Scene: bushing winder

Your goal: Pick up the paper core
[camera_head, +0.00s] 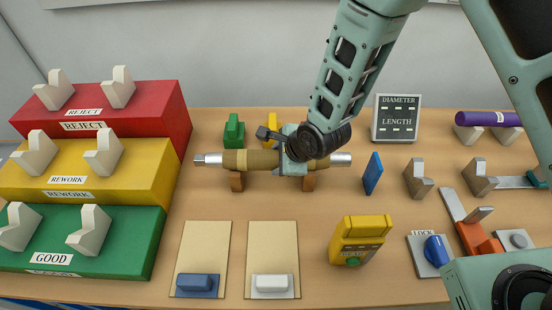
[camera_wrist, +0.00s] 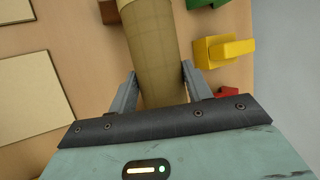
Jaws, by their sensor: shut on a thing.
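The paper core (camera_head: 262,159) is a tan-brown cylinder with silver metal ends, lying level across two small brown wooden supports (camera_head: 236,181). I cannot tell whether it still touches them. My gripper (camera_head: 294,160) comes down from above and is shut on the core right of its middle. In the wrist view the core (camera_wrist: 152,45) runs between the two grey fingers (camera_wrist: 156,85), one on each side. My wrist hides part of the core in the head view.
Red, yellow and green stepped racks (camera_head: 172,120) with white V-blocks stand at left. Two beige pads (camera_head: 202,245) lie in front. A yellow meter (camera_head: 361,240), a blue plate (camera_head: 373,174), a lock knob (camera_head: 431,253) and a purple roll (camera_head: 488,118) are at right. Green and yellow blocks (camera_head: 234,131) stand behind the core.

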